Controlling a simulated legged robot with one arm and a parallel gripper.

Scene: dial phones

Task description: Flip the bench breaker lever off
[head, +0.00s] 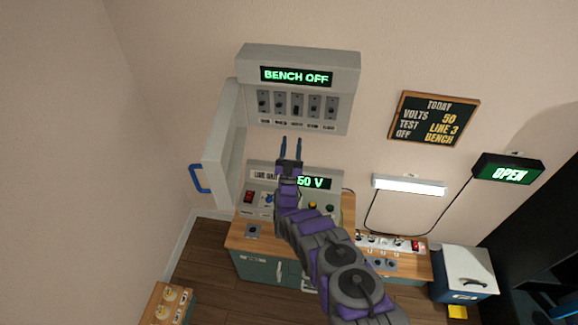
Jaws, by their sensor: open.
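The grey breaker panel (345,100) is on the wall at upper centre, with several small levers in a row. Its display (296,76) reads "BENCH OFF" in green. The middle lever (297,110) looks darker and lower than its neighbours. The labels under the levers are too small to read, so I cannot tell from them which lever is the bench one. The panel's door (222,150) stands open to the left, with a blue handle (199,178). My gripper (291,147) is open and empty, its fingers pointing up just below the panel in the picture.
A console (250,182) with a "50 V" display stands on the wooden bench (240,240), partly hidden behind my arm. A board (434,118) reads "TODAY VOLTS 50, TEST LINE 3, OFF BENCH".

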